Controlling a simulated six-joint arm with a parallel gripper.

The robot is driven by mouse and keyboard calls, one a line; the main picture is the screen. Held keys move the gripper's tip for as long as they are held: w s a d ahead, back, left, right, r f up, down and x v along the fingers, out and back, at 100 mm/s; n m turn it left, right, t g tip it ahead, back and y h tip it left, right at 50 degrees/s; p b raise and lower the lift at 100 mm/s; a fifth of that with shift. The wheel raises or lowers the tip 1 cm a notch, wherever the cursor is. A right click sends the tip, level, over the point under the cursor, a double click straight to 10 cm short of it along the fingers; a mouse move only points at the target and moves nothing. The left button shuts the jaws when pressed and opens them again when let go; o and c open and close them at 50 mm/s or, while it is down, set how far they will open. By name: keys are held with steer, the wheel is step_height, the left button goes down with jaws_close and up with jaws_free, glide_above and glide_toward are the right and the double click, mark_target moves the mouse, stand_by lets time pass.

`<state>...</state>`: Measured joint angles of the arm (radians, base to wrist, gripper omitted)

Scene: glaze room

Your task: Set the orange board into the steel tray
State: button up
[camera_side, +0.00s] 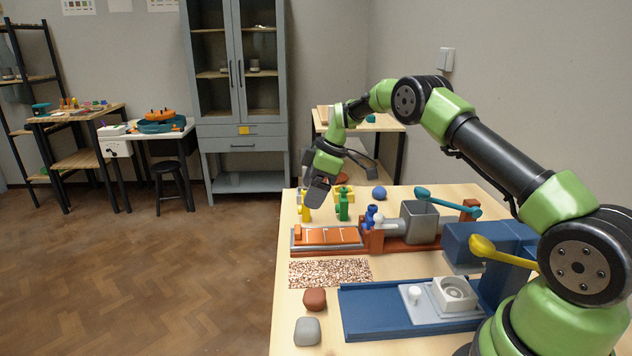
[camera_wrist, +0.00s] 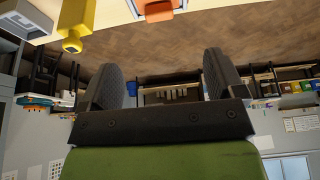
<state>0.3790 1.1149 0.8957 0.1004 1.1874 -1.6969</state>
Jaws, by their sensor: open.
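The orange board (camera_side: 330,236), marked with pale lines and with a raised orange block at its left end, lies in the grey steel tray (camera_side: 335,246) on the table. The tray's rim shows around it; from this angle I cannot tell whether it is fully flat on the bottom. In the wrist view an orange end of the board (camera_wrist: 158,9) shows at the top edge, with grey of the tray beside it. My gripper (camera_side: 320,186) is open and empty, raised above and behind the tray, apart from the board. Its two dark fingers stand wide apart in the wrist view (camera_wrist: 162,82).
A speckled mat (camera_side: 330,272) lies in front of the tray. A red-brown stand with a grey hopper (camera_side: 419,222) is to its right. Green (camera_side: 343,205) and yellow (camera_side: 305,207) small pieces stand behind. Brown (camera_side: 314,299) and grey (camera_side: 307,331) lumps and a blue base (camera_side: 375,318) are nearer.

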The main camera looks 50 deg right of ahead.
steer(key=s+a+r+m+t+h, duration=0.1)
steer(key=s+a+r+m, duration=0.3)
steer(key=r, duration=0.5)
steer(key=s+a+r+m+t, duration=0.1)
steer(key=s+a+r+m, duration=0.1)
steer(key=s+a+r, duration=0.6)
steer(key=s+a+r+m+t, duration=0.1)
steer(key=s+m, duration=0.6)
steer(key=s, duration=1.1)
steer(key=shift+s+a+r+t, duration=0.35)
steer(key=shift+a+t, duration=0.15)
steer(key=shift+a, duration=0.15)
